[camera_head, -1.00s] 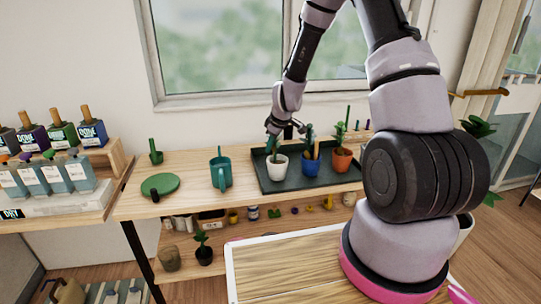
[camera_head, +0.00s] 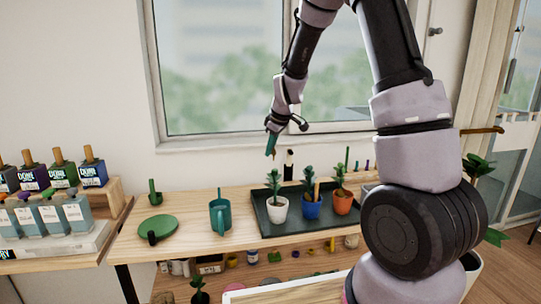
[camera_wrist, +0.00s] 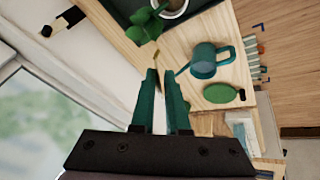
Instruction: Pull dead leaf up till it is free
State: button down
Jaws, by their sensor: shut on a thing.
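My gripper (camera_head: 271,150) is raised in the air above the tray, well clear of the plant in the white pot (camera_head: 277,212). In the wrist view its two teal fingers (camera_wrist: 163,85) are shut, with a narrow gap between them. A small yellow-brown sliver, which looks like the dead leaf (camera_wrist: 155,58), shows at the fingertips. The fingers mostly hide how it is held. The white-pot plant (camera_head: 274,180) stands upright with green leaves, and these show in the wrist view (camera_wrist: 147,26) beyond the fingers.
A dark tray (camera_head: 262,228) holds the white pot, a blue pot (camera_head: 311,210) and an orange pot (camera_head: 342,205). A teal watering can (camera_head: 220,218) and a green disc (camera_head: 158,228) stand left on the wooden bench (camera_head: 185,205). The window (camera_head: 220,70) is behind my gripper.

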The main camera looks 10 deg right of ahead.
jog(key=shift+r, duration=1.4)
jog(key=shift+f, duration=0.1)
